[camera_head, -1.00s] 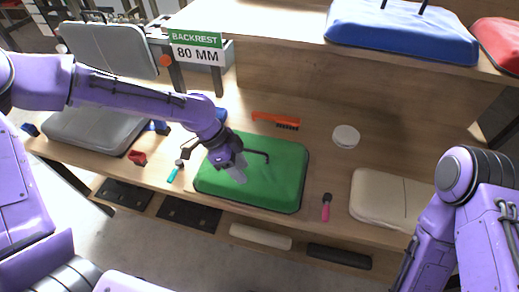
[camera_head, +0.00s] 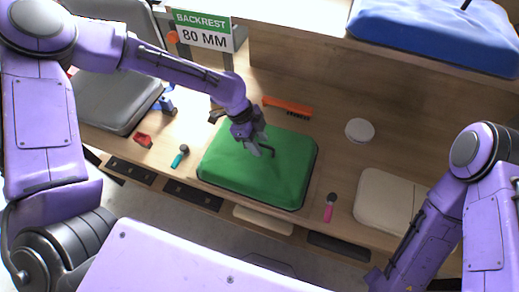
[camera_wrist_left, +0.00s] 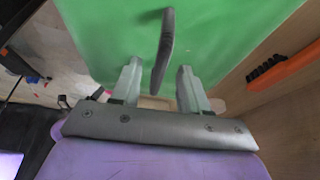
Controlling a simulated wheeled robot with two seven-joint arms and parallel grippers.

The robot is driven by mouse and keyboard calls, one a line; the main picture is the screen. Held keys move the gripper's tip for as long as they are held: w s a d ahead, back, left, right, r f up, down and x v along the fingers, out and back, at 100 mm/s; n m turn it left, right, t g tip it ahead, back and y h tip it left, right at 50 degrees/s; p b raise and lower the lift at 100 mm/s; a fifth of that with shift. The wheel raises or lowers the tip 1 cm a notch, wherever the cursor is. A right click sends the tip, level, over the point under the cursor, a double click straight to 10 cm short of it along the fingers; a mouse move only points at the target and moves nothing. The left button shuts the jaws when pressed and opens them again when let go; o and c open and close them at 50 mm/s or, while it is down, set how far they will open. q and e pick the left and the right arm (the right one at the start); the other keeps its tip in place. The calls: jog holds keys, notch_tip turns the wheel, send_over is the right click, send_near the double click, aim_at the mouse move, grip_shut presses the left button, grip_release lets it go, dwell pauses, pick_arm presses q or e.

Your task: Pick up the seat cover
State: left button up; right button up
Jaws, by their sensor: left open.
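The seat cover looks to be the green cushion (camera_head: 255,178) with a dark edge, lying flat on the wooden bench. A dark bar handle (camera_head: 266,149) stands on its top. My left gripper (camera_head: 258,147) is over the cushion's far part, close to the handle. In the left wrist view the handle (camera_wrist_left: 164,50) runs between the two open, grey fingers (camera_wrist_left: 157,85), and the green surface (camera_wrist_left: 110,30) fills the upper part. I cannot tell whether the fingers touch anything. My right arm shows at the right, but its gripper is out of view.
An orange brush (camera_head: 288,106) and a white disc (camera_head: 359,130) lie behind the cushion. A teal-handled tool (camera_head: 179,157) and a pink-handled tool (camera_head: 329,208) flank it. A cream pad (camera_head: 384,199) is right, a grey seat (camera_head: 112,97) left. A blue cushion (camera_head: 435,32) sits on the upper shelf.

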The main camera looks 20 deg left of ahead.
pick_arm(q)
jog(key=shift+s+d+f, duration=0.1)
jog(key=shift+d+f, duration=0.05)
jog(key=shift+f, duration=0.35)
grip_shut()
jog(key=shift+r, duration=0.15)
jog(key=shift+r, duration=0.35)
jog(key=r, duration=0.2)
jog(key=shift+s+d+r+b, duration=0.15)
jog(key=shift+s+r+b, duration=0.05)
jog(key=shift+r+b, duration=0.2)
jog(key=s+d+r+b, duration=0.2)
jog(key=s+d+r, duration=0.3)
jog(key=s+r, duration=0.4)
jog(key=s, duration=0.3)
jog(key=shift+s+d+r+b, duration=0.15)
jog(key=shift+s+d+b, duration=0.1)
jog(key=shift+b, duration=0.1)
